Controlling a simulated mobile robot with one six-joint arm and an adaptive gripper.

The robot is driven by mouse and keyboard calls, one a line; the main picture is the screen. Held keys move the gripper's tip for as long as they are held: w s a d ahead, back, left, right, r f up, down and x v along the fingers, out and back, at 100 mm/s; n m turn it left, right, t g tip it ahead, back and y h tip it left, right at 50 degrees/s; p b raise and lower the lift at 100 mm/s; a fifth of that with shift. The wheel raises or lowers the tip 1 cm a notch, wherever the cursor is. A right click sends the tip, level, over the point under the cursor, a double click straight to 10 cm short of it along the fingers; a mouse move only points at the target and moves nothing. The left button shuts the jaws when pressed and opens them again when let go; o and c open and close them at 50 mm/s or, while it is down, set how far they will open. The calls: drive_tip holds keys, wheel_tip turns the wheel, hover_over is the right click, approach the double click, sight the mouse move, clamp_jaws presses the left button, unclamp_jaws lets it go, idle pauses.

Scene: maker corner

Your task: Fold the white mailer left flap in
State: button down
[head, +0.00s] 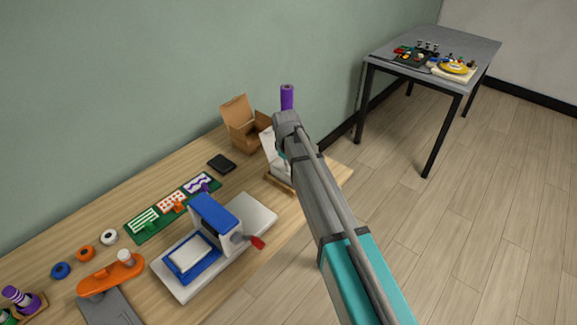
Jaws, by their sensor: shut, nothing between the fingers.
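The white mailer (269,144) stands near the right end of the wooden workbench. A white upright panel shows to the left of my arm, and a low pale part (281,172) shows below it. My forearm covers most of the mailer's right side, so I cannot tell how its left flap lies. My arm reaches up from the bottom right, and its far end is over the mailer. The fingers of my gripper are hidden behind the arm, and I cannot see whether they touch the mailer.
An open cardboard box (244,133) stands behind the mailer. A dark flat block (221,163), a green board (148,224) and a blue-and-white press (213,218) are to the left. A purple cylinder (287,93) shows above my arm's end. A grey side table (405,72) stands at right.

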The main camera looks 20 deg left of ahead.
unclamp_jaws()
idle(0.5)
drive_tip(key=shift+r, duration=0.25)
